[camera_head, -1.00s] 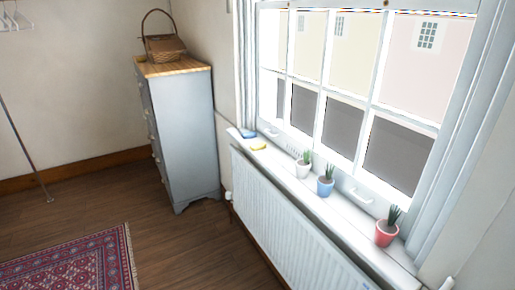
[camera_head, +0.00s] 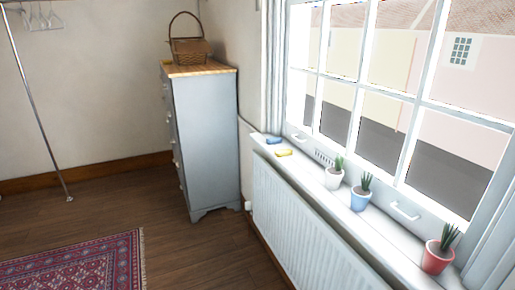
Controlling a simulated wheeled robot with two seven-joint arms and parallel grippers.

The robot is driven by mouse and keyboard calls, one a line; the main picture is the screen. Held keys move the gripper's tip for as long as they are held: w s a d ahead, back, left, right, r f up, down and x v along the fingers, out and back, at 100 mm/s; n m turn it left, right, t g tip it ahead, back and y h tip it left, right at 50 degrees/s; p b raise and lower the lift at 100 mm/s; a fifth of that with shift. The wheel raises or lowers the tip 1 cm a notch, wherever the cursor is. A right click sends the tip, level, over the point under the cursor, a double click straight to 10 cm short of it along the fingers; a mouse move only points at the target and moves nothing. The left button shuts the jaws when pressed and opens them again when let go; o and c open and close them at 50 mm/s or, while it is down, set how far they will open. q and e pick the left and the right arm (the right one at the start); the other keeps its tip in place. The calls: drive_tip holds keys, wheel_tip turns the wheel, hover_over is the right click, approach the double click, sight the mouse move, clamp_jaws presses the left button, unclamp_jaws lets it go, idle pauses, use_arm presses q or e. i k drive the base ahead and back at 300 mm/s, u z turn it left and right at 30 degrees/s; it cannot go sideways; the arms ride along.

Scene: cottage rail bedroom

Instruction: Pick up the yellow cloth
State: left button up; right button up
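A small yellow cloth (camera_head: 283,152) lies flat on the white window sill, near its far end. A blue cloth-like item (camera_head: 274,140) lies just beyond it. The yellow cloth is in plain view and nothing covers it. Neither of my grippers shows in the head view.
The white sill (camera_head: 313,178) also bears plants in white (camera_head: 334,179), blue (camera_head: 360,199) and red (camera_head: 437,258) pots. A radiator (camera_head: 300,225) is below it. A grey chest (camera_head: 207,145) with a basket (camera_head: 188,51) stands beyond. Wooden floor and a patterned rug (camera_head: 85,265) lie left.

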sight(280, 152)
drive_tip(key=u, duration=0.45)
drive_tip(key=i, duration=1.9)
drive_tip(key=z, duration=0.3)
